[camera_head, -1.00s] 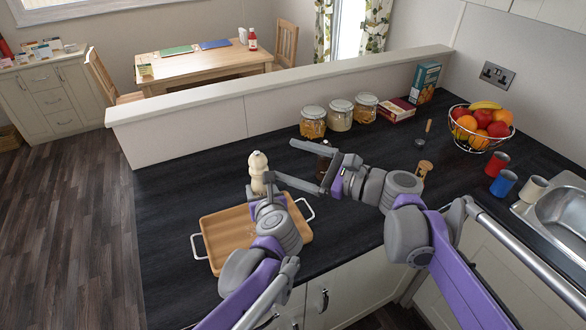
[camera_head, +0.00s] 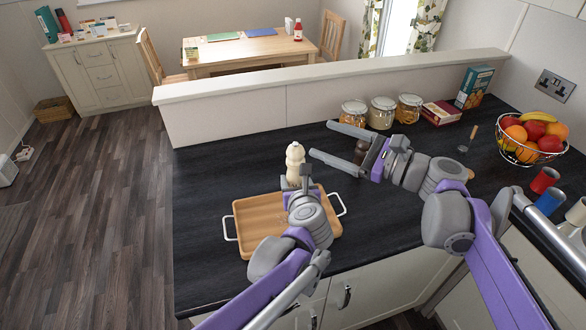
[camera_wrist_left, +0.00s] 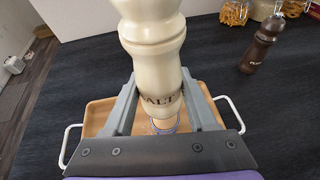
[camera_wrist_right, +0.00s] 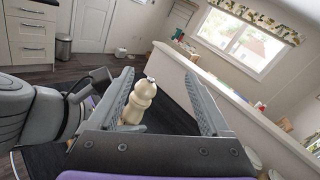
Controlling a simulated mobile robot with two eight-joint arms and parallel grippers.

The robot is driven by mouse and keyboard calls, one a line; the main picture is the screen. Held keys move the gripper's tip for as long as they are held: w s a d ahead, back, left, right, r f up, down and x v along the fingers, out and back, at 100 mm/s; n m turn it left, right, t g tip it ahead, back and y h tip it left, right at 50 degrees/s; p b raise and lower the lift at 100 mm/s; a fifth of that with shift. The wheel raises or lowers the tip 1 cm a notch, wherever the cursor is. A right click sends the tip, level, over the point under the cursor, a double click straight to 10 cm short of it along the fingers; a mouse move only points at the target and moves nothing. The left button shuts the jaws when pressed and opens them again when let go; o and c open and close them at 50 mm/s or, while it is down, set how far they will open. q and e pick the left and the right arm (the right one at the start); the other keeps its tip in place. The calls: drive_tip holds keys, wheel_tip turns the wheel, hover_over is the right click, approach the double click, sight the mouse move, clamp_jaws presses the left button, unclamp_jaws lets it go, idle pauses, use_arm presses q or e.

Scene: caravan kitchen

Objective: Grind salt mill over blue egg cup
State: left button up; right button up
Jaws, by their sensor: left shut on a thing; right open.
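The cream salt mill (camera_head: 294,160) is upright in my left gripper (camera_head: 297,190), which is shut around its lower body above the wooden tray (camera_head: 258,228). The left wrist view shows the mill (camera_wrist_left: 153,60) close up with dark lettering between the fingers. A small blue-rimmed thing (camera_wrist_left: 165,128) shows partly behind the mill's base there; it may be the blue egg cup, but most of it is hidden. My right gripper (camera_head: 330,142) is open and empty, right of the mill. In the right wrist view the mill (camera_wrist_right: 138,102) appears beyond and between the open fingers, apart from them.
A dark pepper mill (camera_wrist_left: 262,45) stands behind my right gripper. Glass jars (camera_head: 381,113), a box (camera_head: 474,87) and a fruit basket (camera_head: 530,145) line the back and right. Red (camera_head: 544,180) and blue (camera_head: 550,200) mugs stand by the sink. The dark counter left of the tray is clear.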

sight(296, 152)
drive_tip(key=w+d+f+n+g+y, duration=0.2)
drive_tip(key=w+f+n+g+y, duration=0.1)
drive_tip(key=w+f+n+g, duration=0.25)
drive_tip(key=a+f+g, duration=0.1)
drive_tip(key=a+g, duration=0.1)
drive_tip(key=a, duration=1)
drive_tip(key=shift+s+f, duration=0.15)
drive_tip(key=shift+s, duration=0.05)
drive_tip(key=shift+m, duration=0.25)
clamp_jaws()
drive_tip(key=shift+t, duration=0.35)
